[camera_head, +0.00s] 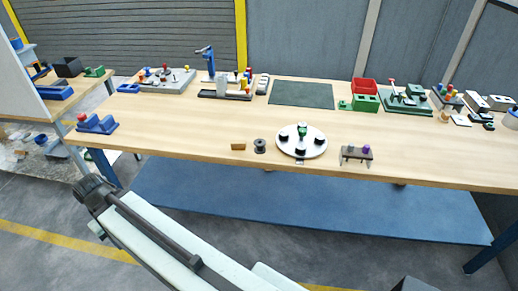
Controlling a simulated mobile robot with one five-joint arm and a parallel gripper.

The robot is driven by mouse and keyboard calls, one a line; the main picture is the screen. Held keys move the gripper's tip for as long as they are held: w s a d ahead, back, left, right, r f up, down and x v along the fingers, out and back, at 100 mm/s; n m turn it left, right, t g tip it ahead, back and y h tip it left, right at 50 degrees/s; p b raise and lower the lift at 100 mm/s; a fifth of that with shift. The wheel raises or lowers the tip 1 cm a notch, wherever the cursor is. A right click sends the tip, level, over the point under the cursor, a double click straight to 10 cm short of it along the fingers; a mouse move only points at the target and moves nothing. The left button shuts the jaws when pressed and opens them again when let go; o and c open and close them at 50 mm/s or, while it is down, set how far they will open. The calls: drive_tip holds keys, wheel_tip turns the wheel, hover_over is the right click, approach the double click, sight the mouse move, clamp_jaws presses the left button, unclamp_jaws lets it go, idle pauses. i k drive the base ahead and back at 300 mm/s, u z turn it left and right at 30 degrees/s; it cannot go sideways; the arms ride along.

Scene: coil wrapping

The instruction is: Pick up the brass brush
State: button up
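I cannot make out a brass brush for certain. A small brown-gold block (238,147) lies near the front edge of the wooden bench, left of a small dark spool (260,146); it may be the brush, but it is too small to tell. My arm crosses the lower left of the view in front of the bench, and its dark end, where my gripper (92,192) seems to be, is over the floor, apart from the block. Its fingers cannot be made out.
A round white plate (302,141) with black knobs and a small rack (356,154) stand at the bench front. A blue fixture (97,124) sits at the left end. Red (364,86) and green bins and several tools line the back. The bench's left middle is clear.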

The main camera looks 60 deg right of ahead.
sight(235, 145)
drive_tip(key=u, duration=0.15)
drive_tip(key=i, duration=0.9)
drive_tip(key=z, duration=0.05)
